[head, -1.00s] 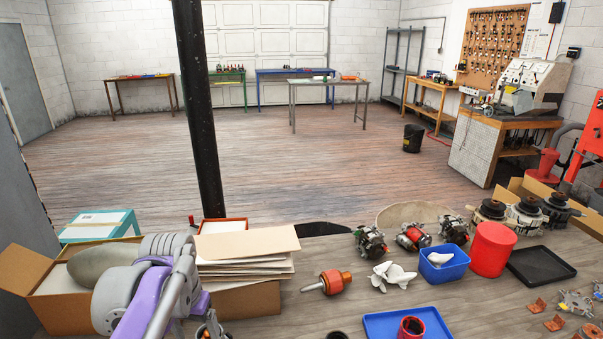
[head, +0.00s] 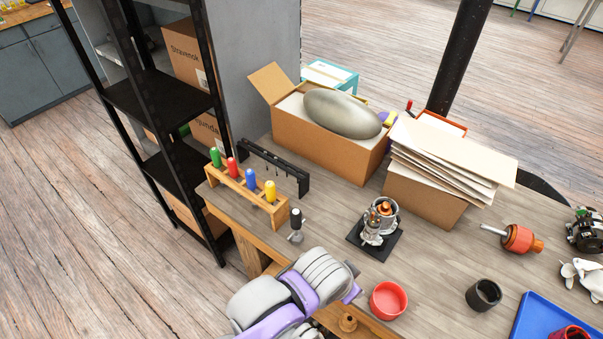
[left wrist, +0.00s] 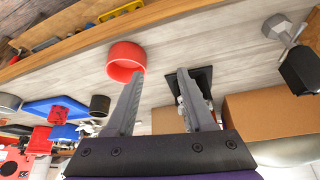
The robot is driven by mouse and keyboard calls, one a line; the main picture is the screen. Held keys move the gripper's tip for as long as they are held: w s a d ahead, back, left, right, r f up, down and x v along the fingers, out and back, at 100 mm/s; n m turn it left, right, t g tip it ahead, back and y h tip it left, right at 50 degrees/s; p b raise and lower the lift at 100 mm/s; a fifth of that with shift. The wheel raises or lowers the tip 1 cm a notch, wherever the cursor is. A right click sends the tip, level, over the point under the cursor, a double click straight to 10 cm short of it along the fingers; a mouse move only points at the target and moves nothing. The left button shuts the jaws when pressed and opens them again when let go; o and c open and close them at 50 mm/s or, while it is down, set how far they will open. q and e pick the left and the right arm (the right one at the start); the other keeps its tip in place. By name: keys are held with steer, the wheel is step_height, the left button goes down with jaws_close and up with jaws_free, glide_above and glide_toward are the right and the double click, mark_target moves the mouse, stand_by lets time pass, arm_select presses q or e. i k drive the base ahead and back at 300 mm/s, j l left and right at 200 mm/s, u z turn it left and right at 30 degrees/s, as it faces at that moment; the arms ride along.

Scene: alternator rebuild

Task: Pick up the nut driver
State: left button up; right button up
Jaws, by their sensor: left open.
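A wooden rack (head: 240,190) on the bench's left side holds upright tools with a green handle (head: 215,157), a red handle (head: 232,167), a blue handle (head: 251,179) and a yellow handle (head: 270,191). Their lower ends are hidden, and I cannot tell which is the nut driver. My left gripper (left wrist: 160,75) is open and empty above the bench. In the head view my arm's wrist hides its fingers. My right gripper is not in view.
A red ring (head: 388,299), a black cup (head: 483,294) and an assembly on a black pad (head: 374,241) stand on the bench. A black holder (head: 272,167) is behind the rack. Cardboard boxes (head: 335,150) line the back; a black shelf (head: 160,97) stands left.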

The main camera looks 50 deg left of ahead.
mark_target(269, 187)
steer(key=j+u, duration=0.1)
steer(key=u, duration=0.4)
steer(key=j+u, duration=0.1)
steer(key=u, duration=0.85)
steer(key=i+j+u, duration=0.1)
steer(key=u, duration=0.4)
